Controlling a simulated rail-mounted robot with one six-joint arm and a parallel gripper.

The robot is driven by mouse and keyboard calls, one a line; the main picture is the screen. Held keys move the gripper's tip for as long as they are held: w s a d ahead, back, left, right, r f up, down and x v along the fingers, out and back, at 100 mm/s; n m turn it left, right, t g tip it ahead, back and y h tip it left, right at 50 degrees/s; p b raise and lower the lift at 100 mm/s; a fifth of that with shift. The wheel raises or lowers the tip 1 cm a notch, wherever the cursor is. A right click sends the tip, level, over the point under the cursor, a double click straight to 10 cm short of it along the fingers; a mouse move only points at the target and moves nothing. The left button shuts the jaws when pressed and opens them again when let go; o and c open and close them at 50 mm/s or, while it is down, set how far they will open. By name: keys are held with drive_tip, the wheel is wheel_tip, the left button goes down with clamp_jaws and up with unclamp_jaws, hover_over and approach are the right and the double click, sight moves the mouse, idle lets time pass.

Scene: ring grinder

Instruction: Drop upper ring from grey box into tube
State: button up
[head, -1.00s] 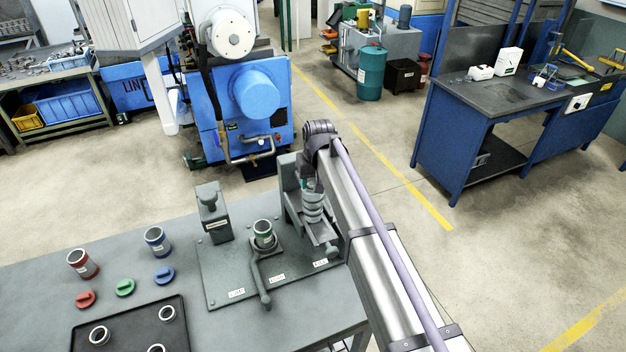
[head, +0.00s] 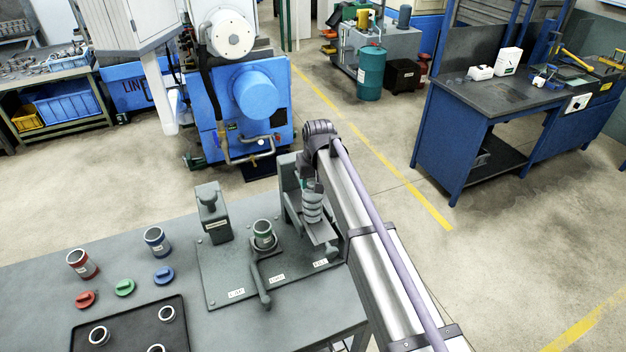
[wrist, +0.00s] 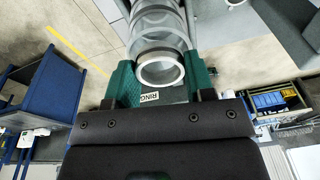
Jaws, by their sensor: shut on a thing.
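The grey box (head: 290,190) stands at the right end of the fixture plate in the head view. My gripper (head: 304,184) is at the top of this stack, mostly hidden by my own wrist. The tube (head: 263,236), with a green band, stands upright and open-topped in the middle holder, left of my gripper.
A clamp lever (head: 262,287) extends in front of the tube. A grey upright block (head: 212,212) stands left of it. Red-banded (head: 82,264) and blue-banded (head: 157,241) tubes, coloured caps (head: 125,287) and a black tray (head: 125,330) of rings occupy the bench's left.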

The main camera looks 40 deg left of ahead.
idle(0.4)
drive_tip(key=o, duration=1.4)
wheel_tip(320, 180, up, 7)
drive_tip(key=p, duration=0.7)
drive_tip(key=shift+f, duration=0.1)
